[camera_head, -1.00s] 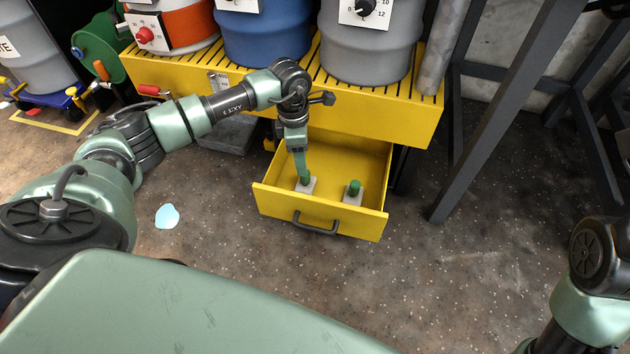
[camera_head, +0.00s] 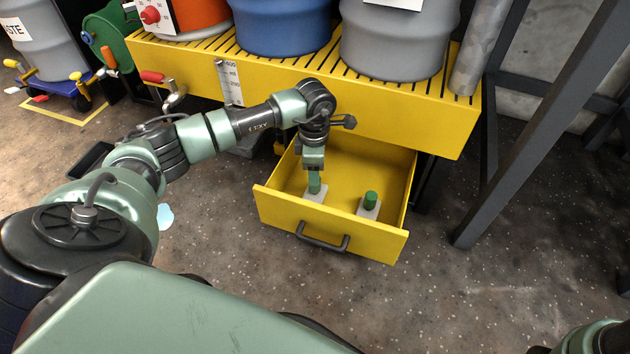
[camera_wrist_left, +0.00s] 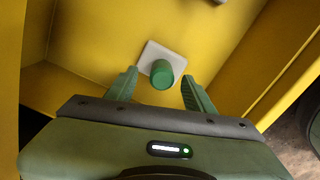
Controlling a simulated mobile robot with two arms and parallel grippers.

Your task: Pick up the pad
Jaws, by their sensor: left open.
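Two pads, each a pale square plate with a green cylindrical knob, lie in the open yellow drawer (camera_head: 330,222). The left pad (camera_head: 315,196) is under my left gripper (camera_head: 314,182), which points down into the drawer. The right pad (camera_head: 370,205) stands clear beside it. In the left wrist view, one pad (camera_wrist_left: 162,74) shows with its knob between and just beyond the spread fingertips of my left gripper (camera_wrist_left: 159,78). The gripper is open and holds nothing. Contact with the knob cannot be told. My right gripper is out of view.
The drawer's front wall carries a dark handle (camera_head: 322,240). Above is the yellow slatted platform (camera_head: 420,110) with a blue drum (camera_head: 282,25) and a grey drum (camera_head: 395,45). A dark slanted post (camera_head: 535,120) stands right. Speckled floor in front is clear.

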